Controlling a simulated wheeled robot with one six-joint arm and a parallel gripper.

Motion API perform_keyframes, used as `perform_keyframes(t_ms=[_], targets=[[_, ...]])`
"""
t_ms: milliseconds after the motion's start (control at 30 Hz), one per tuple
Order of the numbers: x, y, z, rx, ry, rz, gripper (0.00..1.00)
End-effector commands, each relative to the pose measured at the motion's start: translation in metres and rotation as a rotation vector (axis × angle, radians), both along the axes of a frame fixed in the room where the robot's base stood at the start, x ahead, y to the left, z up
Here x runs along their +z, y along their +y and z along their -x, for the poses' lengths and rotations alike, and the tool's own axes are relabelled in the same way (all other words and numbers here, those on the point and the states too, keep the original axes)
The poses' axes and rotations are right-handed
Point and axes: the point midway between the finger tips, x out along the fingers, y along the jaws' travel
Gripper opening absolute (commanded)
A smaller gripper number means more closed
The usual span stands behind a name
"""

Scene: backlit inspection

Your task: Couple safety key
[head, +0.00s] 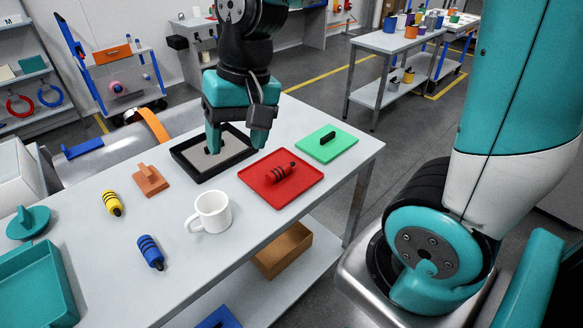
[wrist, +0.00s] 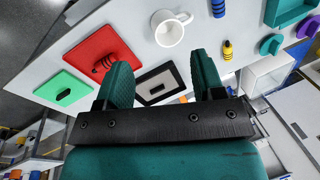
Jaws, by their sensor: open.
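No thing here is plainly marked as the safety key. A red cylinder with black rings (head: 279,173) lies on a red square tray (head: 306,184). A similar yellow one (head: 111,203) and a blue one (head: 150,252) lie loose on the table. My gripper (head: 237,142) is open above a black-rimmed tray with a pale inside (head: 183,161), left of the red tray. In the wrist view, that black-rimmed tray (wrist: 143,98) shows between my spread fingers (wrist: 160,70), with nothing held.
A white mug (head: 212,210) stands in front of the red tray. An orange-brown plate with a handle (head: 150,179), a teal round piece (head: 28,222) and a teal bin (head: 38,290) are at left. Bare table (head: 105,265) lies around the blue cylinder.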

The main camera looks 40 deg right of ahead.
Motion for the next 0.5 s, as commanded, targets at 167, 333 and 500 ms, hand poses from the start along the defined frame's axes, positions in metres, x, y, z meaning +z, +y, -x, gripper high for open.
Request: perform_keyframes(t_ms=[167,333,500], targets=[[-0.035,-0.094,-0.079,-0.759,0.136,0.092,0.62],[-0.061,-0.154,-0.106,-1.2,0.188,0.141,0.62],[-0.083,-0.169,-0.111,-1.317,0.201,0.156,0.62]])
